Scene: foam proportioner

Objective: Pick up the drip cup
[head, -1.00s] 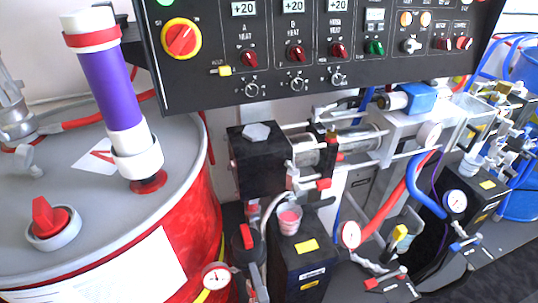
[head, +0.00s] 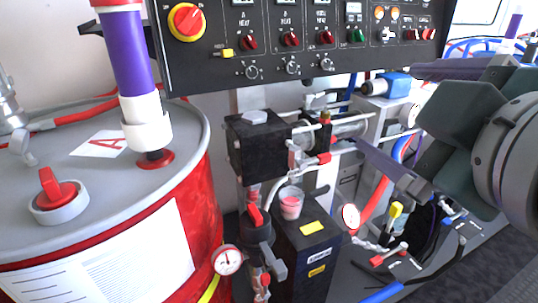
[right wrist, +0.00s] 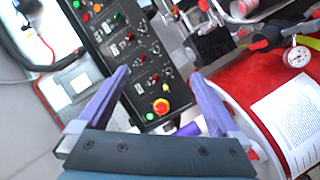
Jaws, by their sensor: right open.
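The drip cup (head: 290,203) is a small clear cup with pink-red contents. It stands upright on top of a black box (head: 308,262) with yellow labels, in the lower middle of the head view. My right gripper (head: 388,110) comes in from the right, open and empty, its two fingers spread. It is to the right of the cup and higher in the picture, apart from it. In the right wrist view the open fingers (right wrist: 160,75) have nothing between them in their grip, and I cannot make out the cup there. My left gripper is not in view.
A red drum (head: 205,225) with a purple-and-white pump (head: 122,55) stands at left. A black control panel (head: 290,45) hangs above.

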